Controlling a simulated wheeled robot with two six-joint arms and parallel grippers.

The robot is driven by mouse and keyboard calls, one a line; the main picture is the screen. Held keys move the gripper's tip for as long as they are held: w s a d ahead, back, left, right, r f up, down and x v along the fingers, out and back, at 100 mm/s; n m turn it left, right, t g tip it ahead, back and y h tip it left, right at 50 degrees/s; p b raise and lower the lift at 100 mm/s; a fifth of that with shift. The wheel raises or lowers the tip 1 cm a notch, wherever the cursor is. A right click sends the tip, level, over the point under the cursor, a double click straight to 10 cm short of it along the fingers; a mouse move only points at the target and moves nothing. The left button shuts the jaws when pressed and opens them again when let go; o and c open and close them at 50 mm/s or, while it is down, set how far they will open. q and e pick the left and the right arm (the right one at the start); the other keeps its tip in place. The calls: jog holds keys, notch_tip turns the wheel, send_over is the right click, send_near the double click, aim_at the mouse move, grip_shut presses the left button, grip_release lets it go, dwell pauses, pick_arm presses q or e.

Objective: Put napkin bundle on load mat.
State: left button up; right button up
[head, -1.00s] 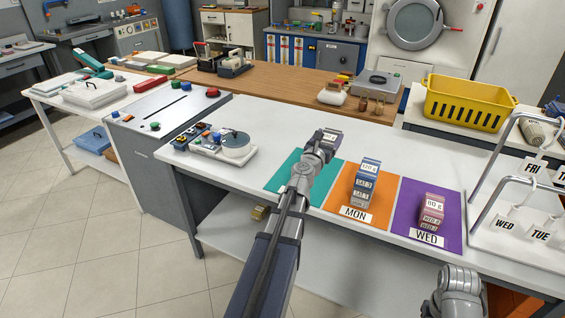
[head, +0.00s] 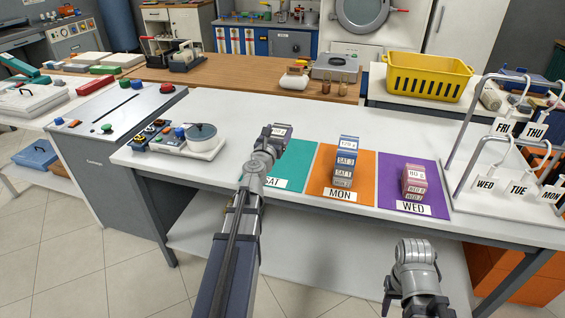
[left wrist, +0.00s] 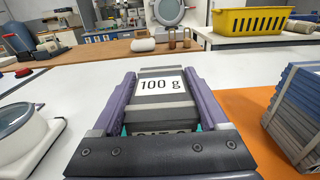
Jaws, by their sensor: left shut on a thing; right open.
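My left gripper (head: 278,131) is shut on a grey napkin bundle (left wrist: 160,88) with a "100 g" label, which shows between its fingers in the left wrist view. In the head view the held bundle is over or just behind the far part of the teal SAT mat (head: 296,160); its height is hard to tell. A blue bundle stack (head: 345,162) stands on the orange MON mat (head: 322,180). A pink bundle stack (head: 415,182) stands on the purple WED mat (head: 393,185). My right gripper (head: 392,298) is open at the bottom right, in front of the table, its fingers barely visible.
A scale with a round pan (head: 202,133) stands left of the mats. A white rack (head: 500,150) with day tags stands at the right. A yellow crate (head: 428,80) and a wooden counter (head: 240,82) are behind. The white table (head: 300,118) behind the mats is clear.

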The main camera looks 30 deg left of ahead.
pick_arm(q)
jog(key=shift+f+b, duration=3.05)
jog(key=shift+f, duration=0.05)
notch_tip(320, 180, down, 4)
jog(key=b, duration=0.4)
jog(key=shift+r, duration=0.2)
